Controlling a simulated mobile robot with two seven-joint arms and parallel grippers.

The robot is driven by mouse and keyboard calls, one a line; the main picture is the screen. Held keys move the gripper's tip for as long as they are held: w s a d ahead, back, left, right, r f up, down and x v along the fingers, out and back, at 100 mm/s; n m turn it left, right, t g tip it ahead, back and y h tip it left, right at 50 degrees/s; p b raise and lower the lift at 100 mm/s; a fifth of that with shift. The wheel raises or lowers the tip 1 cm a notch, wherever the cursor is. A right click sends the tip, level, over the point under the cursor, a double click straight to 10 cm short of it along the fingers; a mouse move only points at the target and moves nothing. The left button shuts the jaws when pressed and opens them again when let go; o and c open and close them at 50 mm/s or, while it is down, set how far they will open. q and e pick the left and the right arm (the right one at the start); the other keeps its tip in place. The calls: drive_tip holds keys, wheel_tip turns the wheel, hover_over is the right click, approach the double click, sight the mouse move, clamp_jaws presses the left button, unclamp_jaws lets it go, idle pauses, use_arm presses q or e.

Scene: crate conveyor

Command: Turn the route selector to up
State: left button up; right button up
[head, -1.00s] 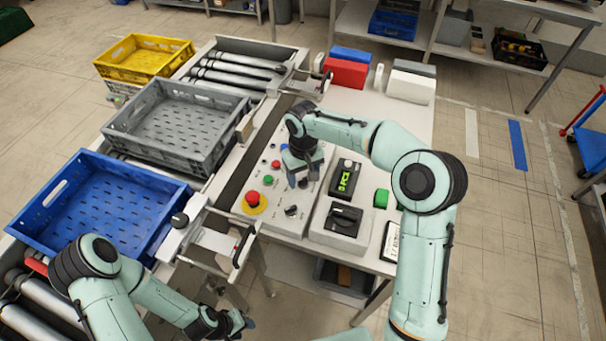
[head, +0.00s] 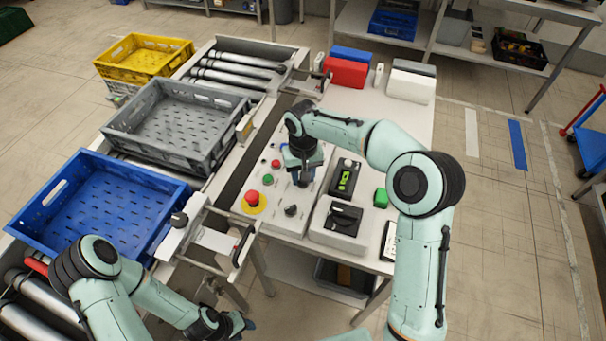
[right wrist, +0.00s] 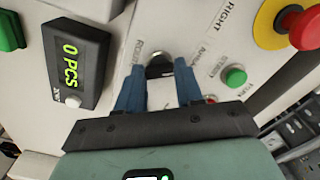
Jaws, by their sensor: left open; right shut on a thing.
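My right gripper (head: 303,181) points down at the light control panel (head: 270,212). In the right wrist view its two blue fingers (right wrist: 160,85) are shut on a dark knob (right wrist: 160,66) on the panel face. A second black selector knob (head: 291,210) sits free on the panel, nearer to me. My left gripper (head: 240,323) is open, low at the front, away from the panel.
A red emergency stop (head: 252,197) on a yellow base and a green button (head: 267,180) lie beside the right gripper. Blue (head: 165,185) and grey (head: 205,168) crates stand left.

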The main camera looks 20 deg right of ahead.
drive_tip(key=m, duration=0.3)
drive_tip(key=shift+m, duration=0.4)
drive_tip(key=m, duration=0.3)
drive_tip(key=shift+r+m, duration=0.1)
drive_tip(key=shift+m, duration=0.2)
drive_tip(key=m, duration=0.4)
drive_tip(key=shift+b, duration=0.3)
use_arm(q)
drive_tip(key=shift+s+f, duration=0.35)
drive_tip(key=shift+s, duration=0.15)
use_arm(e)
drive_tip(key=shift+m, duration=2)
drive_tip(key=o, duration=1)
drive_tip(key=shift+o, duration=0.2)
